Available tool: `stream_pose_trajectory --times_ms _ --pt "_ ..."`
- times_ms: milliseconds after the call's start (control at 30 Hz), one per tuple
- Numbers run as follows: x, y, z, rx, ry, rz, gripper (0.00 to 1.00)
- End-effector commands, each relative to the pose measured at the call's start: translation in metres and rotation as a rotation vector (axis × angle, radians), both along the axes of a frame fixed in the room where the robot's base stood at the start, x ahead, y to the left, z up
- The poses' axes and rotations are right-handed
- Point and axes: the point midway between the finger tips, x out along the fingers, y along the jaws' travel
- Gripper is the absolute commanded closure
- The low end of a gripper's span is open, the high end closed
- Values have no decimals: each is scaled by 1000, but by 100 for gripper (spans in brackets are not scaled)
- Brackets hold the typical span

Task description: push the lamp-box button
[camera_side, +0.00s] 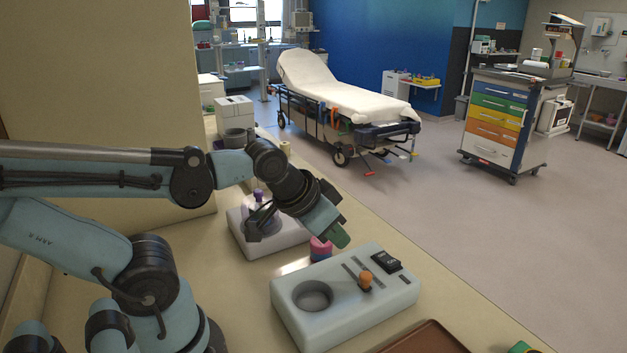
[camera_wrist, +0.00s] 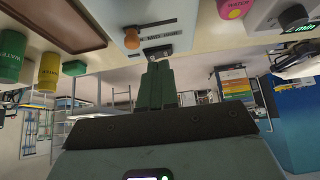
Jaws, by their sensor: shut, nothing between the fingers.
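A pale box (camera_side: 345,315) in the foreground has a round dark well, an orange knob (camera_side: 366,281) in a slot and a small black switch or display (camera_side: 387,261). A second pale box (camera_side: 275,245) behind it carries a purple-topped part (camera_side: 258,196), partly hidden by my arm. I cannot tell for sure which is the lamp box or its button. My gripper (camera_side: 336,236) is shut and empty, above the table near the front box's back edge. In the wrist view its green fingers (camera_wrist: 158,85) are together; the orange knob (camera_wrist: 125,40) shows beyond them.
A short pink cylinder (camera_side: 320,247) stands between the boxes, close to my gripper. A brown tray (camera_side: 428,340) lies at the table's front edge. In the wrist view, a green bottle (camera_wrist: 10,55) and a yellow bottle (camera_wrist: 48,72) appear at left. A stretcher (camera_side: 345,105) stands beyond the table.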

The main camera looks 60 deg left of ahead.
Motion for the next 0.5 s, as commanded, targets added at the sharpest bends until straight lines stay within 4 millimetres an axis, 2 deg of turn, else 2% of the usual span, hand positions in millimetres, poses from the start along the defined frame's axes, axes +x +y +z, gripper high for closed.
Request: stream_pose_trajectory --times_ms 167,267,367,500 --pt "3 4 1 -7 -3 22 100" --pt "11 15 6 -28 -13 89 100" --pt "25 37 13 -68 -31 212 100" --pt "47 83 25 -143 -75 440 100"
